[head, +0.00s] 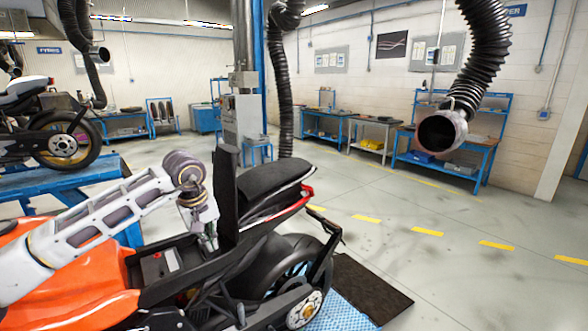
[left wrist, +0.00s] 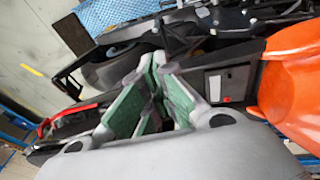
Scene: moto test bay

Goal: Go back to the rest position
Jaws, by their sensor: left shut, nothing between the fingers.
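My left arm comes in from the left over an orange motorcycle (head: 75,270). My left gripper (head: 210,246) points down just behind the open bay in front of the black seat (head: 265,182). It is shut and empty. In the left wrist view the gripper (left wrist: 158,85) shows its green-padded fingers over the dark frame, beside a black box with a white label and a red mark (left wrist: 215,85). That box (head: 160,265) also shows in the bay in the head view. I cannot tell whether the fingertips touch the bike. My right gripper is not in view.
A hanging exhaust hose (head: 485,60) ends in a wide nozzle at the upper right. A lift column (head: 242,110) stands behind the bike. Another motorcycle (head: 50,125) is on a blue lift (head: 75,178) at left. Workbenches (head: 445,160) line the back; the floor at right is clear.

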